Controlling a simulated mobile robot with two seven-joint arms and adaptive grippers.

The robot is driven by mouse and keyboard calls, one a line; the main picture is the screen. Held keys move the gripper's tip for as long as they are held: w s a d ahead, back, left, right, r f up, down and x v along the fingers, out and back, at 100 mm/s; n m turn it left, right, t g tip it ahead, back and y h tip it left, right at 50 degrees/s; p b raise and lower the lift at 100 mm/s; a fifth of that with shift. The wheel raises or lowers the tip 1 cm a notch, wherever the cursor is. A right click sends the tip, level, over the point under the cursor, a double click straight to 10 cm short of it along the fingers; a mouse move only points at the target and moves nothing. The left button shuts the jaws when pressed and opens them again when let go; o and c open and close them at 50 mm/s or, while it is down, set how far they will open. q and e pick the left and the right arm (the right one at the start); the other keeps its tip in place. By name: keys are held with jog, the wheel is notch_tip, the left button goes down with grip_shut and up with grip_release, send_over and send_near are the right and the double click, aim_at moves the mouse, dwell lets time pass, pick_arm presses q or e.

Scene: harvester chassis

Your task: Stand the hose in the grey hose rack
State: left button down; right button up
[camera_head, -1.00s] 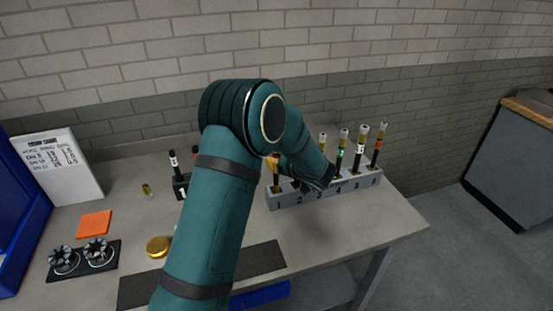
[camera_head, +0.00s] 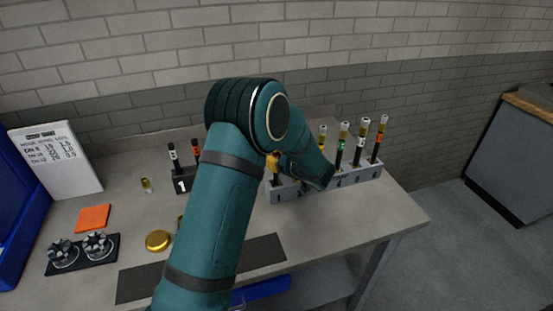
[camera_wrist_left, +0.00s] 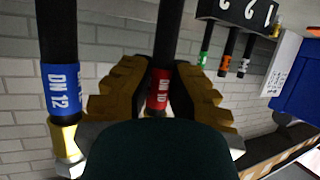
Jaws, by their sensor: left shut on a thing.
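My left gripper (camera_wrist_left: 158,90) is shut on a black hose with a red DN 10 band (camera_wrist_left: 158,88) in the left wrist view. That view is turned over. A black hose with a blue DN 12 band (camera_wrist_left: 62,88) and a brass and silver end is beside it, apart from the fingers. In the head view my left forearm reaches over the grey hose rack (camera_head: 355,181), hiding the gripper, the held hose and the rack's middle slots. Whether the held hose's foot is in a slot cannot be seen. Several hoses stand upright at the rack's right end, and one (camera_head: 275,178) at its left end.
A black rack (camera_head: 181,185) with banded hoses stands left of my arm. A white board (camera_head: 55,160) leans behind. A dark mat (camera_head: 140,284) lies in front.

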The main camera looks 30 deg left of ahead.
pick_arm(q)
jog(key=c, duration=1)
grip_release()
jog(key=v, duration=1.2)
jog(key=shift+r, duration=0.1)
